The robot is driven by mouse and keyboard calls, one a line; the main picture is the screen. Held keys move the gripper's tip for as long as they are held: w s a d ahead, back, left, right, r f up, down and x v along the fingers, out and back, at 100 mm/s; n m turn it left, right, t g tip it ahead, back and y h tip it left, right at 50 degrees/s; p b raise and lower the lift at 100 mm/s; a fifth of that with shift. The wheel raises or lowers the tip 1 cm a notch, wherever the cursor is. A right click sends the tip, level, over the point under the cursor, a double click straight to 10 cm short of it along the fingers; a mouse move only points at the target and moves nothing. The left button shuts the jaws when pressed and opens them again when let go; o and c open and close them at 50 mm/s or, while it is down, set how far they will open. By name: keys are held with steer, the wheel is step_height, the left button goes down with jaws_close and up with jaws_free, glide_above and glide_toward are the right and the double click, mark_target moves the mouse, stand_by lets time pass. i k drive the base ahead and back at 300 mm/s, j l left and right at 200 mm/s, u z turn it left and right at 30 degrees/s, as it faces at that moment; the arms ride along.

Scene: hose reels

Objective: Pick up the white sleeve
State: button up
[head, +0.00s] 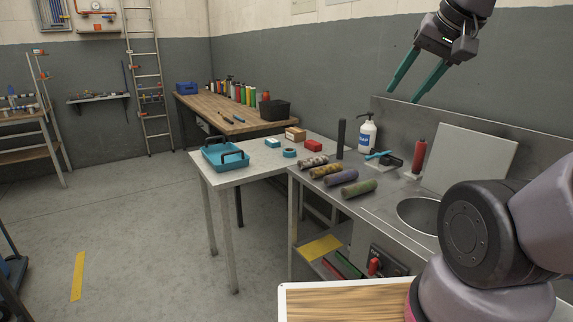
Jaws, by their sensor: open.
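Several rolled sleeves lie side by side on the metal counter (383,205). My gripper (403,95) is at the upper right, well above the counter. Its two teal fingers are apart and point down to the left, with nothing between them. It is clear of all the sleeves.
A dark upright cylinder (341,139), a soap bottle (366,134) and a red bottle (419,156) stand behind the sleeves. A sink (420,215) is to their right. A grey table (237,177) with a teal tray (225,157) adjoins on the left. The floor at left is mostly clear.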

mark_target(307, 163)
steer(key=z, duration=1.9)
steer(key=u, duration=1.85)
steer(key=i+j, duration=0.55)
steer(key=i+j+z, duration=0.15)
steer(key=i+j, duration=0.9)
steer(key=j, duration=0.25)
steer(key=z, duration=0.05)
